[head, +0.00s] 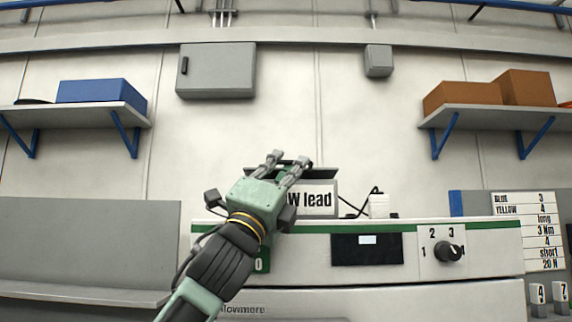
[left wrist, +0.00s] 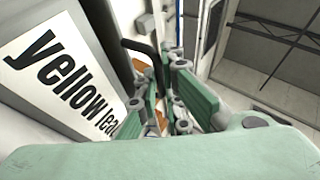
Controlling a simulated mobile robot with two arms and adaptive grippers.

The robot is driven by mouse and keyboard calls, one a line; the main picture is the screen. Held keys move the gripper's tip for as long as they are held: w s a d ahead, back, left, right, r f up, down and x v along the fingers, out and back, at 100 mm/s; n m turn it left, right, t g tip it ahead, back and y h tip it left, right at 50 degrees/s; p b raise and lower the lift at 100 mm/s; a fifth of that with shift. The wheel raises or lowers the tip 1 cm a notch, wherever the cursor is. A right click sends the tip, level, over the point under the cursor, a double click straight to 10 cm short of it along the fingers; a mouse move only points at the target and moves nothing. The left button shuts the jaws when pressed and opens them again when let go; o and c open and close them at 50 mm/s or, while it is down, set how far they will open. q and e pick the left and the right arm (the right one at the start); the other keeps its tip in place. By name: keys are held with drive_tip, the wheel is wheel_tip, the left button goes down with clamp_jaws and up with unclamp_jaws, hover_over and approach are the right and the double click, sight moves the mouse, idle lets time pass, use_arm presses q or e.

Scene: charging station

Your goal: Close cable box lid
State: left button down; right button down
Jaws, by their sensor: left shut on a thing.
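The cable box (head: 318,198) is a light box with a label ending in "W lead"; the left wrist view reads "yellow lea" on its label (left wrist: 62,75). A dark lid (head: 325,173) shows at the top of the box, apparently raised at the back. My left gripper (head: 289,160) reaches over the box top and is shut on what looks like the lid's edge. Its fingers (left wrist: 165,95) hide most of the contact, and the lid's exact angle is unclear. My right gripper is not in view.
The box stands on a white cabinet with a green stripe (head: 450,227). A black cable and white plug (head: 379,206) are right of the box. A dark display (head: 367,249) and a knob (head: 448,250) are on the cabinet front. Shelves hang on both sides.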

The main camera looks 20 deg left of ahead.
use_arm(q)
drive_tip(key=shift+w+a+f, duration=0.15)
drive_tip(key=shift+w+f, duration=0.05)
drive_tip(key=c, duration=2.2)
unclamp_jaws()
drive_tip(key=o, duration=0.3)
drive_tip(key=shift+w+f, duration=0.1)
drive_tip(key=shift+w, duration=0.2)
drive_tip(key=shift+s, duration=0.35)
drive_tip(key=v, duration=1.1)
drive_tip(key=shift+s+f, duration=0.15)
drive_tip(key=shift+f, duration=0.15)
